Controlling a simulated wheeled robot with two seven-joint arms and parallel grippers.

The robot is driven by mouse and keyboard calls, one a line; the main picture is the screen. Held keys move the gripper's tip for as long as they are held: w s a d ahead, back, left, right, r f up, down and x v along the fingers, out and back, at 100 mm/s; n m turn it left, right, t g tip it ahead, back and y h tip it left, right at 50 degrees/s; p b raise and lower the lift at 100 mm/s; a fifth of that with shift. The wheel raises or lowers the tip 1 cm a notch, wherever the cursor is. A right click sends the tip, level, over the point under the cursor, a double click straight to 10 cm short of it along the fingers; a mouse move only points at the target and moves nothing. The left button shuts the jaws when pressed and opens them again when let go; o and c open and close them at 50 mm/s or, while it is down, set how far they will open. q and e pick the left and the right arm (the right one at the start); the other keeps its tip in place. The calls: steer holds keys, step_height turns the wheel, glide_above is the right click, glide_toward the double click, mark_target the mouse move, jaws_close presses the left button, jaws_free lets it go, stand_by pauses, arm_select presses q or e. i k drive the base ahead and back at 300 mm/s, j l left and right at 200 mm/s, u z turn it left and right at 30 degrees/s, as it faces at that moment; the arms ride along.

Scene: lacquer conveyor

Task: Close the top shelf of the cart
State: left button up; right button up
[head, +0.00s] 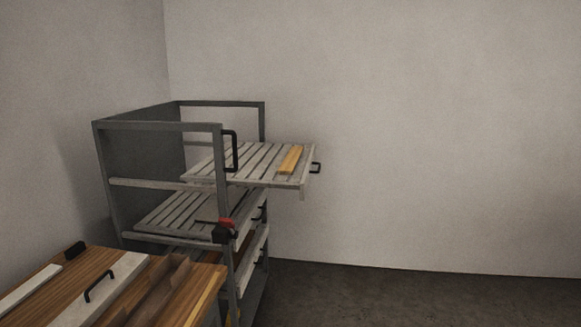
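The cart (159,127) is a dark grey metal frame against the back left corner. Its top shelf (262,176) is made of pale slats and is pulled out to the right, past the frame. The shelf has a black handle (315,167) on its outer right end. A short yellow wooden piece (291,160) lies on the top shelf. Lower slatted shelves (172,211) sit inside the frame. Neither of my grippers is in the head view.
A striped wooden board or table top (128,304) with a black handle fills the lower left, in front of the cart. A red and black tool (226,230) is at the cart's near corner post. The floor (420,300) to the right is clear.

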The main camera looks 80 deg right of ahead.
mark_target(201, 173)
steer(key=k+l+z, duration=0.15)
steer(key=z, duration=0.2)
steer(key=k+l+z, duration=0.2)
steer(key=z, duration=0.15)
steer(key=k+l+z, duration=0.15)
steer(key=z, duration=1.75)
